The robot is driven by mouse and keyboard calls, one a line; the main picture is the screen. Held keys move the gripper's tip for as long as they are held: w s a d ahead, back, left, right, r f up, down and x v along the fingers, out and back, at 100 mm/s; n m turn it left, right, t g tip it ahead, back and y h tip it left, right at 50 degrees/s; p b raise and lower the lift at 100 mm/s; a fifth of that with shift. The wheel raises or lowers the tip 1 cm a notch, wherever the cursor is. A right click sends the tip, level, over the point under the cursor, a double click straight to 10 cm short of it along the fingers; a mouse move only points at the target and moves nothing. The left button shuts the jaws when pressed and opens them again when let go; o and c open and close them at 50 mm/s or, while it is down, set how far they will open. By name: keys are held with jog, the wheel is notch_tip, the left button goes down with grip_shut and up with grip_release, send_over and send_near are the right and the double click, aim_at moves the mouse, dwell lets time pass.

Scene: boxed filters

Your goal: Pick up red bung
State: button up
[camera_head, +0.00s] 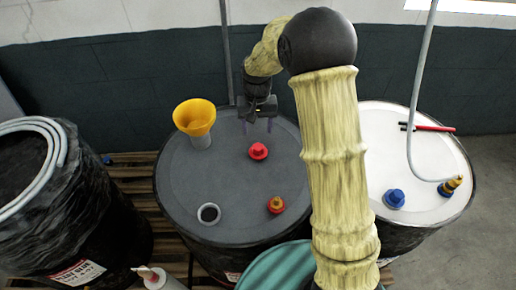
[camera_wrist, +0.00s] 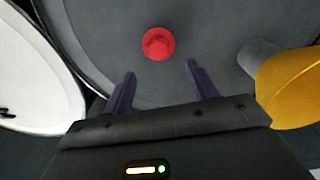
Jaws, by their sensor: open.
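The red bung (camera_head: 258,151) lies on the dark grey top of the middle drum (camera_head: 215,178), near its centre. In the wrist view the red bung (camera_wrist: 158,44) shows ahead of my fingertips, roughly between their lines and apart from them. My gripper (camera_head: 259,124) hangs over the far part of the drum top, behind the bung. In the wrist view its two dark fingers (camera_wrist: 160,72) are spread with nothing between them.
A yellow funnel (camera_head: 194,115) stands left of my gripper. A white-topped drum (camera_head: 420,150) with a blue bung (camera_head: 394,198) stands right. A wrapped black drum (camera_head: 95,200) stands left.

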aim_at(258, 146)
notch_tip(258, 146, down, 4)
jog(key=shift+r+p, duration=0.1)
jog(key=shift+p, duration=0.4)
notch_tip(258, 146, down, 4)
jog(key=p, duration=0.3)
jog(key=shift+d, duration=0.15)
jog(key=shift+f, duration=0.6)
jog(key=c, duration=1.1)
jog(key=shift+o, duration=0.2)
